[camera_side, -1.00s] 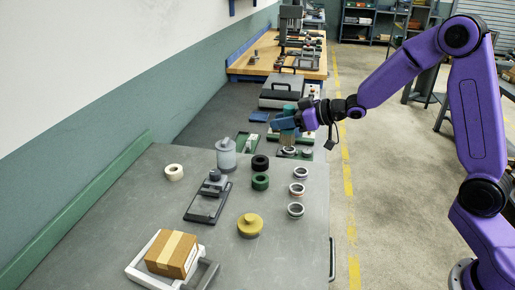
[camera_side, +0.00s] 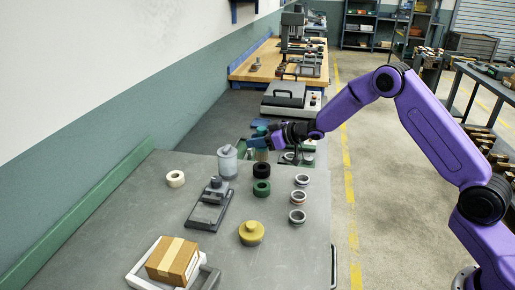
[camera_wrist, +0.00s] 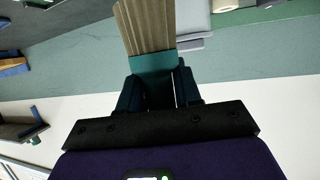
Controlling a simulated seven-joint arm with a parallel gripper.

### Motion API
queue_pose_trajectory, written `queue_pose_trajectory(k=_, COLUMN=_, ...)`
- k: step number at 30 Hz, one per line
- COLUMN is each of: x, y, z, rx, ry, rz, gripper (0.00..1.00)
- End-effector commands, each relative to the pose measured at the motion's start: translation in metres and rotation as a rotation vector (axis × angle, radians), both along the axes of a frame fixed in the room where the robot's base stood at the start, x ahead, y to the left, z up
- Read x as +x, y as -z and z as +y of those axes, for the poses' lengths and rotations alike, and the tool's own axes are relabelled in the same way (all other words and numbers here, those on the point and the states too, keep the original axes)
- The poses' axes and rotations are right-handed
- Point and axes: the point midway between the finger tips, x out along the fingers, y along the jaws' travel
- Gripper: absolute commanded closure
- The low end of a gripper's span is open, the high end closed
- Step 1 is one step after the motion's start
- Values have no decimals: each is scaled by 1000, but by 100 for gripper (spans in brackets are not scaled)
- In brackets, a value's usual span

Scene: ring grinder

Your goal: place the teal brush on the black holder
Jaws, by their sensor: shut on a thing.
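My gripper (camera_side: 257,143) is shut on the teal brush (camera_side: 261,131), above the far end of the grey table. In the wrist view, the brush's teal band (camera_wrist: 153,66) sits between the fingers of my gripper (camera_wrist: 160,88), and its tan bristles (camera_wrist: 147,26) point away from the fingers. In the side view the fingers and arm hide part of the brush. A black flat stand with a grey clamp-like part (camera_side: 206,216) lies on the table, nearer the camera than the gripper; I cannot tell whether it is the black holder.
A grey canister (camera_side: 227,163) stands just left of the gripper.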

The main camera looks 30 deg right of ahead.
Motion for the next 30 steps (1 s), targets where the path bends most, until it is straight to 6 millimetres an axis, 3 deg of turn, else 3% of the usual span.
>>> queue_pose_trajectory(k=6, x=-1, y=27, z=0, rx=1, ry=-1, rz=2, gripper=98)
queue_pose_trajectory(k=19, x=-1, y=32, z=0, rx=-1, ry=0, rz=1, gripper=98)
queue_pose_trajectory(k=20, x=-1, y=32, z=0, rx=-1, ry=0, rz=1, gripper=64)
queue_pose_trajectory(k=22, x=-1, y=32, z=0, rx=-1, ry=0, rz=1, gripper=41)
queue_pose_trajectory(k=30, x=-1, y=32, z=0, rx=-1, ry=0, rz=1, gripper=41)
